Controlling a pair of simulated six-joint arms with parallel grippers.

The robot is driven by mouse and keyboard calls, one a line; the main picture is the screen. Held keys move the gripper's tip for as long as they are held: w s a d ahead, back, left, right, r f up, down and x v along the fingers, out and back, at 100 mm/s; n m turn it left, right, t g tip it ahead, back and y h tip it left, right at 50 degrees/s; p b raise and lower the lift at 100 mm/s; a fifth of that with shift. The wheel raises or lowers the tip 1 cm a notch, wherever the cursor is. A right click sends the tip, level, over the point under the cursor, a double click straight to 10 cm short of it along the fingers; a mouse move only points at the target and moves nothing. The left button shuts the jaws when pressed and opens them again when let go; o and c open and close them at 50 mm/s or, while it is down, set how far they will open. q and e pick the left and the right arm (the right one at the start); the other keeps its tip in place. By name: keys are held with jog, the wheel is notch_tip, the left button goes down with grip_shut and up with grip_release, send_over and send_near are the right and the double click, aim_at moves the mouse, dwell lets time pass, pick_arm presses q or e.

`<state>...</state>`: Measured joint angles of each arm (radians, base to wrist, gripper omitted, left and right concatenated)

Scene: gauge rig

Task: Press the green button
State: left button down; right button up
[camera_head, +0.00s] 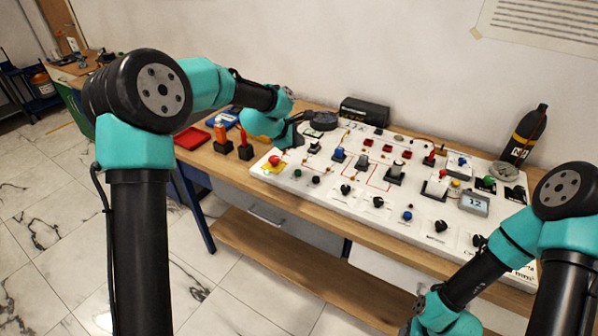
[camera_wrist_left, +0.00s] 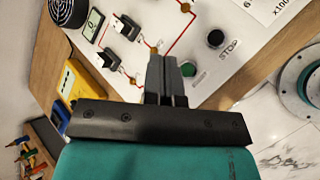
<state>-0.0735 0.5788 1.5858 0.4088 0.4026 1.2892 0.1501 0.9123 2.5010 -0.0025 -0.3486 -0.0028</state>
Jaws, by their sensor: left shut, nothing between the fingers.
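A small green button (camera_head: 298,174) sits near the front left of the white panel (camera_head: 330,196), next to a black button. In the left wrist view the green button (camera_wrist_left: 188,69) shows just right of my left gripper's fingertips (camera_wrist_left: 163,62). My left gripper is shut and empty, with its fingers pointing at the panel. I cannot tell whether it touches the panel. In the head view its fingertips are largely hidden by my wrist. A second green knob (camera_head: 489,181) is at the panel's right end. My right gripper is out of view.
A red mushroom button on a yellow base (camera_head: 274,162) is at the panel's left corner. Black switches (camera_wrist_left: 125,28) stand close to my left fingers. A red tray (camera_head: 192,138) lies left of the panel on the wooden bench.

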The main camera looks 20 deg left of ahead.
aim_at(298, 172)
pick_arm(q)
jog(key=shift+f, duration=0.15)
jog(key=shift+f, duration=4.3)
jog(key=shift+f, duration=0.45)
jog(key=shift+f, duration=0.5)
jog(key=shift+r, duration=0.95)
jog(key=shift+r, duration=0.15)
jog(key=shift+r, duration=2.35)
